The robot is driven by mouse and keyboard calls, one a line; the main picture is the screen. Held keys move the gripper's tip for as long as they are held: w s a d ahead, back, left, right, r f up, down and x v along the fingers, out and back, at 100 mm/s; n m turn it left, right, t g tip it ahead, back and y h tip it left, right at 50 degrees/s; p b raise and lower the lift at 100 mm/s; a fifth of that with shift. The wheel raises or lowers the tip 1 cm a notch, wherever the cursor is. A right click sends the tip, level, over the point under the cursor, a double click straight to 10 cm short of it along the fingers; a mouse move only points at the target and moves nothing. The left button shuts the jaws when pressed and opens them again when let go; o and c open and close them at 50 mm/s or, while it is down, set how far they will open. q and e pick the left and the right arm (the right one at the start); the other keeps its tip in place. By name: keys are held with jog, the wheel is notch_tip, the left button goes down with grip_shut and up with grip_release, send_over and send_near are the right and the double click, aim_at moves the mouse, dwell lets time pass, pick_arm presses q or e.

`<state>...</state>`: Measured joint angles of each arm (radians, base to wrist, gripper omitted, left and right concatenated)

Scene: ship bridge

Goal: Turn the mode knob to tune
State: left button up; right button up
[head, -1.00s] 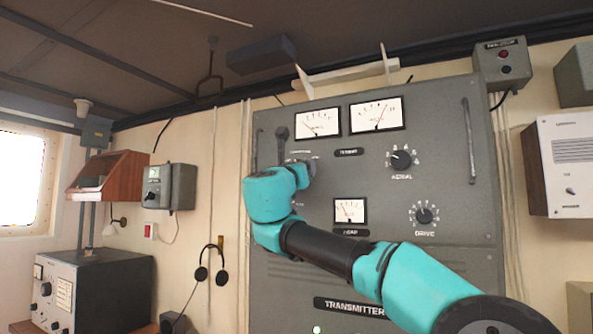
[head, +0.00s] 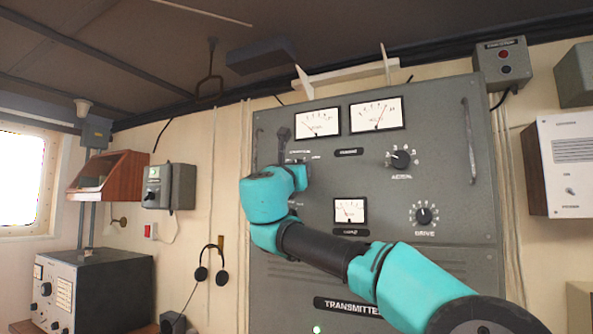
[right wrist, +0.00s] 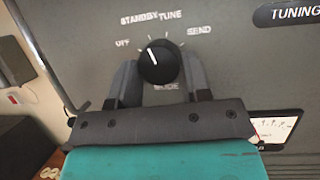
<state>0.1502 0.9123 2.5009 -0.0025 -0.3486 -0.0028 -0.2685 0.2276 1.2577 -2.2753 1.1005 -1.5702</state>
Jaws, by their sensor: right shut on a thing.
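The black mode knob (right wrist: 157,65) shows in the right wrist view, on the grey transmitter panel (head: 290,270). Its white pointer line points up and slightly left, toward the standby label (right wrist: 139,20). The tune label (right wrist: 171,15) is up and right of the pointer, with off at the left and send at the right. My right gripper (right wrist: 160,60) is shut on the knob, one finger on each side. In the head view my teal right wrist hides the knob and the fingertips. My left gripper is not in view.
The aerial knob (head: 401,159) and drive knob (head: 424,215) are to the right on the panel. Meters (head: 375,114) sit above, and a smaller meter (head: 350,210) is close right of my wrist. A vertical handle (head: 469,140) sticks out at the panel's right.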

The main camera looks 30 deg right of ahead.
jog(key=shift+w+a+r+m+g+h, duration=0.1)
jog(key=shift+m+g+h, duration=0.55)
jog(key=shift+m, duration=1.05)
jog(key=shift+w+f+m+g+h, duration=0.1)
jog(key=shift+m+g+h, duration=0.1)
jog(key=shift+m+g, duration=1.15)
jog(key=shift+a+r+m+g+h, duration=0.1)
jog(key=shift+m+g+h, duration=0.35)
jog(key=shift+m, duration=1.6)
jog(key=shift+g, duration=0.25)
jog(key=o, duration=0.9)
jog(key=v, duration=1.7)
jog(key=shift+s+a, duration=0.1)
